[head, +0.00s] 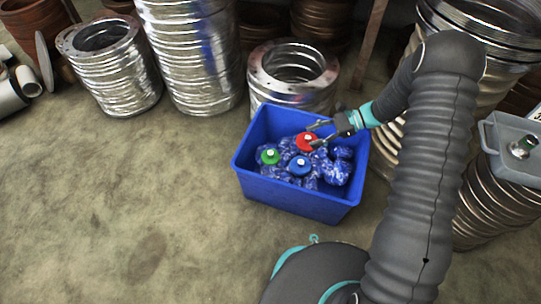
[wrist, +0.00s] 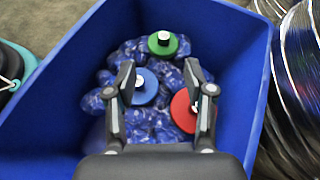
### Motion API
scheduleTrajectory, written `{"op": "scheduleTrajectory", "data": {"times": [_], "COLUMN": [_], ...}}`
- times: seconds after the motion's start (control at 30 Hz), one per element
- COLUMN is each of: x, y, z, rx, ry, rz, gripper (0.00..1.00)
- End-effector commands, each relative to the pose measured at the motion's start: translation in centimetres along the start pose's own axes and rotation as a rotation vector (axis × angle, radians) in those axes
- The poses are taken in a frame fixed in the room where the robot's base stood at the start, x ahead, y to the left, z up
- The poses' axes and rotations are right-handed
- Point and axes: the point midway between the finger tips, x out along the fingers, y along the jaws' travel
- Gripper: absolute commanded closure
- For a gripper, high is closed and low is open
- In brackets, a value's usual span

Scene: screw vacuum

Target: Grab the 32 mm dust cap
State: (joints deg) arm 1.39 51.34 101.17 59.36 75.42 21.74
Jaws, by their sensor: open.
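Three round caps with pale central knobs lie on blue-and-white wrapped lumps in a blue bin: a red cap (head: 301,146), a green cap (head: 270,157) and a blue cap (head: 299,167). No size mark is readable, so I cannot tell which is 32 mm. My gripper (head: 312,135) is open and empty over the bin, close to the red cap. In the wrist view, my gripper (wrist: 160,68) has its fingers apart. The blue cap (wrist: 146,92) shows between them, the red cap (wrist: 183,112) by the right finger, partly hidden, and the green cap (wrist: 163,47) beyond the fingertips.
The blue bin (head: 290,201) has high walls around the caps. Silver ringed ducts (head: 196,70) stand behind it, and a flanged one (head: 300,88) is right behind its back wall. A grey box (head: 515,160) is at the right. The floor (head: 130,190) at the left is clear.

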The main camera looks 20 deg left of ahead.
Motion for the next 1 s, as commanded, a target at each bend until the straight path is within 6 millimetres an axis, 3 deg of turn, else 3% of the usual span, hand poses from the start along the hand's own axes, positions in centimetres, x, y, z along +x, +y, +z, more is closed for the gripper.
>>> {"op": "scheduleTrajectory", "data": {"times": [0.1, 0.27, 0.7, 1.0], "x": [1.3, 2.3, 9.3, 11.1], "y": [-0.3, -0.6, -0.8, -0.8], "z": [-2.0, -3.1, -2.8, -2.6], "rx": [0.058, 0.092, 0.095, 0.095], "ry": [-0.046, -0.072, -0.075, -0.074], "rz": [-0.017, -0.028, -0.028, -0.029], "gripper": [0.47, 0.47, 0.47, 0.47]}}
